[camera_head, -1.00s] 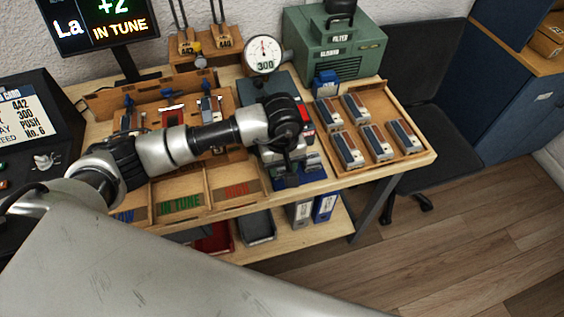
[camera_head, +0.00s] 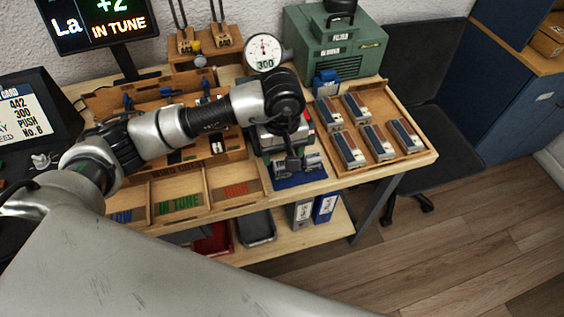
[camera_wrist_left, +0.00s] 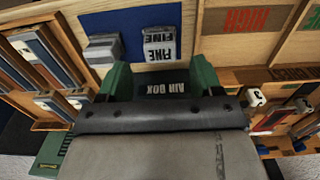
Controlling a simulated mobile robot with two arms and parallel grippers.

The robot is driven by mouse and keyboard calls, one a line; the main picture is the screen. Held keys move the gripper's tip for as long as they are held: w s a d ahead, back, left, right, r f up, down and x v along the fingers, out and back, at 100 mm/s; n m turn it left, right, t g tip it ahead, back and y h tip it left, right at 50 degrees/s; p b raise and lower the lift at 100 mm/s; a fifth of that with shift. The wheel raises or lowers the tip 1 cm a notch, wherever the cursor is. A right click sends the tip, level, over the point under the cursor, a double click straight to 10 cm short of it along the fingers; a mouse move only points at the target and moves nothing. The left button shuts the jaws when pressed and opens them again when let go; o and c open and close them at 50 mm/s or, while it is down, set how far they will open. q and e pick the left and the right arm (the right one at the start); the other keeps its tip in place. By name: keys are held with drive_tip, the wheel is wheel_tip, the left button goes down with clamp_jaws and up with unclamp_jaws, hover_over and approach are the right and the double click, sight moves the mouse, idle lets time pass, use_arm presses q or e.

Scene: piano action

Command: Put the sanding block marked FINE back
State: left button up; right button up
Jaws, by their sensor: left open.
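The sanding block marked FINE (camera_wrist_left: 159,43) is a small grey block on a blue mat (camera_wrist_left: 127,19) in the left wrist view, its lettering upside down there. A second grey block (camera_wrist_left: 103,48) stands beside it on the mat; I cannot read a mark on it. In the head view the blue mat (camera_head: 300,180) lies at the front table edge, partly behind my arm. My left gripper (camera_head: 287,156) is open and points down near the mat. The FINE block appears apart from it. My right gripper is not in view.
A dark green box labelled AIR BOX (camera_wrist_left: 167,88) is close to the mat. A wooden tray (camera_head: 399,116) with several coloured blocks stands right. Shallow bins (camera_head: 204,188) marked LOW, IN TUNE and HIGH lie left. A dial gauge (camera_head: 263,51) and green machine (camera_head: 337,46) stand behind.

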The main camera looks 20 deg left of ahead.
sight(282, 163)
use_arm(q)
wheel_tip(282, 163, up, 7)
drive_tip(key=b, duration=0.1)
idle(0.7)
